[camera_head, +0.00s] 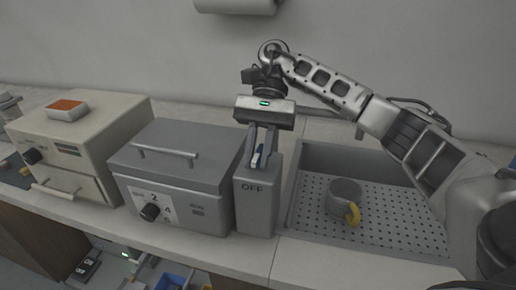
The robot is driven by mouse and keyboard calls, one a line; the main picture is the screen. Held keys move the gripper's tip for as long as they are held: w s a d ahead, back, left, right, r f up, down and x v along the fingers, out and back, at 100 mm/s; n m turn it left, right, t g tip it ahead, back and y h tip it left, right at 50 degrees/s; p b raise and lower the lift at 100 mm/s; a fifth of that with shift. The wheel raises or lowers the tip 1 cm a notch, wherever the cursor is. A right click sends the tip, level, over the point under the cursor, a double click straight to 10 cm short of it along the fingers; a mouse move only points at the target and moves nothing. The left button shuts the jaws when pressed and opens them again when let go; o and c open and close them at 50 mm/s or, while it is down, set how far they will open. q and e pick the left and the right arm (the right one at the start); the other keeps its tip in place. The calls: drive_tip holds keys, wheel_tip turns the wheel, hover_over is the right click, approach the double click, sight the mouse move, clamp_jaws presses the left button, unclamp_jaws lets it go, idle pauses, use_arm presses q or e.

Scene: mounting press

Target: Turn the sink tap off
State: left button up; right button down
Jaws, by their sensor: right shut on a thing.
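My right gripper (261,163) points down at the top of a grey upright box (257,205) marked OFF. The sink (330,152) is a grey basin with a perforated floor, at the right. A dark curved part, perhaps the tap (425,106), shows behind my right arm at the sink's back; the arm hides much of it. A green light below the counter may belong to my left gripper (126,254); its fingers cannot be made out.
A grey mug (344,193) with a yellow handle stands in the sink. Left of the OFF box is a grey lidded machine (180,165) with a knob, then a beige machine (75,140) with an orange-topped dish (67,108). The counter strip (310,258) before the sink is clear.

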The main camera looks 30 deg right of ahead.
use_arm(q)
drive_tip(key=shift+w+r, duration=0.15)
use_arm(e)
drive_tip(key=c, duration=1.4)
unclamp_jaws()
use_arm(q)
drive_tip(key=shift+a, duration=0.1)
use_arm(e)
drive_tip(key=shift+o, duration=0.2)
